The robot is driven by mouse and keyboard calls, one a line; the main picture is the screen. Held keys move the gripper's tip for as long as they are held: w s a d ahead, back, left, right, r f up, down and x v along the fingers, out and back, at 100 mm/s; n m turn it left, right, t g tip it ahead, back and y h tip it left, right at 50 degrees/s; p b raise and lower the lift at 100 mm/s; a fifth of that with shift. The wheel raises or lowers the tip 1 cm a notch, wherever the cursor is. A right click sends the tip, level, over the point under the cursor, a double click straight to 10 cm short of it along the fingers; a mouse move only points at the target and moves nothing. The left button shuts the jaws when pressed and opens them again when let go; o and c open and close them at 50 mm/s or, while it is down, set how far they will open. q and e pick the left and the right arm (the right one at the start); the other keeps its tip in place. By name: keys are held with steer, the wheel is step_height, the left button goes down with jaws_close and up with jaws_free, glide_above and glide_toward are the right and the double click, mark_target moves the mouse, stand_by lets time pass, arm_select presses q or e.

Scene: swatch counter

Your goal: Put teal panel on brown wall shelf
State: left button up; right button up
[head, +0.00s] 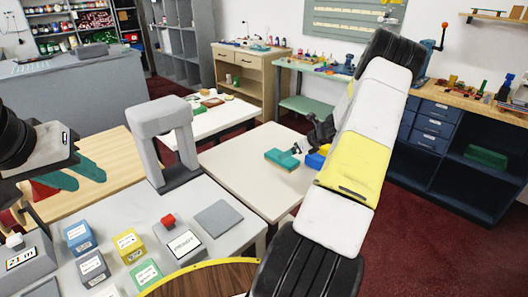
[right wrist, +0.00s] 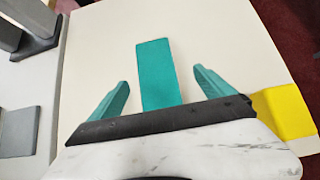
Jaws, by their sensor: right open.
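The teal panel (right wrist: 157,72) lies on a pale table, between the two spread teal fingers of my right gripper (right wrist: 159,78) in the right wrist view. The fingers stand apart from its sides, and its near end is hidden by the gripper body. In the head view the teal panel (head: 281,159) shows beside my right arm, which hides part of that gripper. A brown wall shelf (head: 493,17) is at the top right of the head view, with small items on it. My left gripper (head: 89,181) is open and empty at the left, over a wooden table.
A blue block (head: 315,161) and a yellow block (right wrist: 285,112) are right of the panel. A grey arch (head: 164,130) stands on the grey counter, near several labelled blocks. A dark blue workbench (head: 470,135) with tools stands below the shelf. Red floor separates it from the pale table.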

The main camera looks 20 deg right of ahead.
steer(key=x, duration=0.7)
steer(key=shift+s+a+f, duration=0.15)
steer(key=shift+a+f, duration=0.05)
steer(key=shift+a, duration=0.15)
steer(key=shift+c, duration=0.4)
steer(key=shift+r, duration=0.15)
steer(key=c, duration=1.7)
